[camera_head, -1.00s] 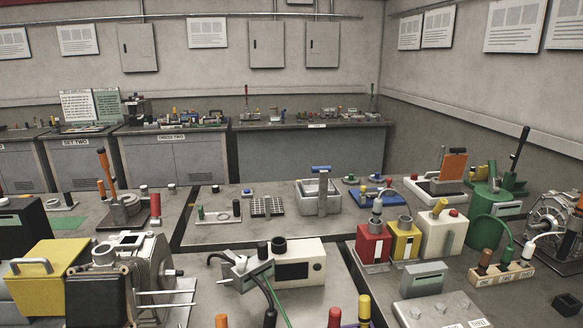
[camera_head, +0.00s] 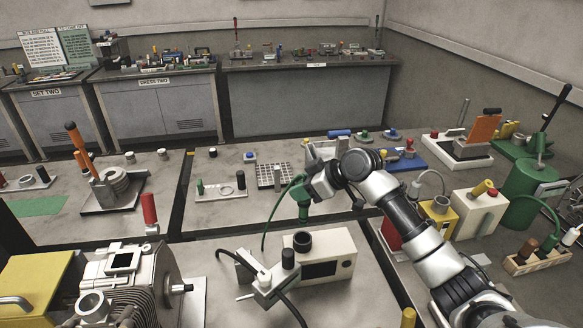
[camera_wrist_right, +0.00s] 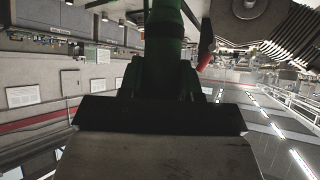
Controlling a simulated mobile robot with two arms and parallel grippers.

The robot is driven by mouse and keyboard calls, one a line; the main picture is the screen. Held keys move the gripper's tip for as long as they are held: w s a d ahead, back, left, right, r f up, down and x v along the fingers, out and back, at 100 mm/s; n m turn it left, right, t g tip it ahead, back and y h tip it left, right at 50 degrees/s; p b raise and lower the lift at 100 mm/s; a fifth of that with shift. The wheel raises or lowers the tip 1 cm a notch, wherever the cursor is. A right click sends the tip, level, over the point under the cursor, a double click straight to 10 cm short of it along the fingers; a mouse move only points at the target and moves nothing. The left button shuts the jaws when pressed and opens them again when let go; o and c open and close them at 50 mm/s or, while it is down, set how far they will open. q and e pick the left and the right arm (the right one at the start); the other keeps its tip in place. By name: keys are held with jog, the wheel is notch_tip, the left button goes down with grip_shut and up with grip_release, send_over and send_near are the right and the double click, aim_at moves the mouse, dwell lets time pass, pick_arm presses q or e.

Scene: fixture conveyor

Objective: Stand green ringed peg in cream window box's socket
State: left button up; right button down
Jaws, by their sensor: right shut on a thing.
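The green ringed peg (camera_head: 303,207) is held in my right gripper (camera_head: 304,186), above the bench behind the cream window box. The peg also shows in the right wrist view (camera_wrist_right: 166,52), green with a dark ring, upright between the dark fingers. A green cable (camera_head: 266,228) hangs from the peg. The cream window box (camera_head: 339,246) stands on the near bench, with a dark window in front and a black ringed socket (camera_head: 302,241) on top. The peg is apart from the socket, up and behind it in the picture. My left gripper is not in view.
A grey clamp-like fixture (camera_head: 262,280) with a black knob and cable stands against the box's left. Yellow (camera_head: 438,219) and cream (camera_head: 478,210) boxes stand to the right, partly behind my arm. A finned machine (camera_head: 150,285) is at the left.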

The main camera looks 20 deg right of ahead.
aim_at(301, 214)
jog(key=shift+w+d+r, duration=0.1)
jog(key=shift+w+r, duration=0.45)
jog(key=shift+r, duration=0.15)
jog(key=shift+s+r, duration=0.2)
jog(key=shift+s, duration=0.15)
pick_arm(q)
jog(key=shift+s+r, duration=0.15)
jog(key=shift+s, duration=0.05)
pick_arm(e)
jog(key=shift+w, duration=0.1)
notch_tip(301, 214, down, 2)
jog(key=shift+b, duration=0.5)
notch_tip(301, 214, down, 4)
jog(key=shift+r+b, duration=0.25)
jog(key=shift+b, duration=0.8)
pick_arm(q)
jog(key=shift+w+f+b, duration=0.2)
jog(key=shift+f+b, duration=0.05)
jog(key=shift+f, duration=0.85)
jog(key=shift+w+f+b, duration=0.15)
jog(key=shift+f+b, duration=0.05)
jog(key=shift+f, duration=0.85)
pick_arm(e)
jog(key=shift+f, duration=0.85)
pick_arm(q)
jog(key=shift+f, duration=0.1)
pick_arm(e)
jog(key=shift+f, duration=0.15)
